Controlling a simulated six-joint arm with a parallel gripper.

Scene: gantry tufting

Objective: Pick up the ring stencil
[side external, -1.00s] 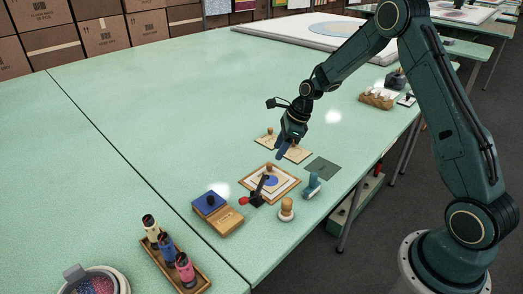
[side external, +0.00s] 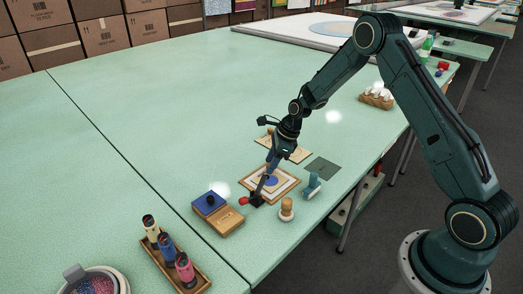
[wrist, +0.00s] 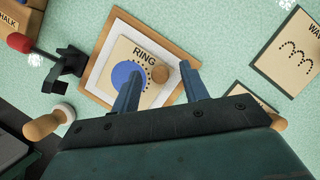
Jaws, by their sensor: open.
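The ring stencil (wrist: 130,52) is a tan card marked RING with a blue round area and a wooden knob (wrist: 160,72). It lies on a white cloth in a wooden frame (wrist: 160,36), which also shows in the side view (side external: 292,189). My gripper (wrist: 161,74) is open, its two blue fingers pointing down over the stencil. In the wrist view the knob appears between the fingertips, nearer the top; I cannot tell whether they are level with it. In the side view my gripper (side external: 270,163) partly hides the stencil and knob.
A black clamp with a red tip (wrist: 66,66) stands at the frame's edge. A wooden-knobbed tool (side external: 286,210), a teal tool (side external: 312,186) and a blue-lidded chalk box (side external: 225,220) are close by. A wave stencil (wrist: 288,52) lies beyond.

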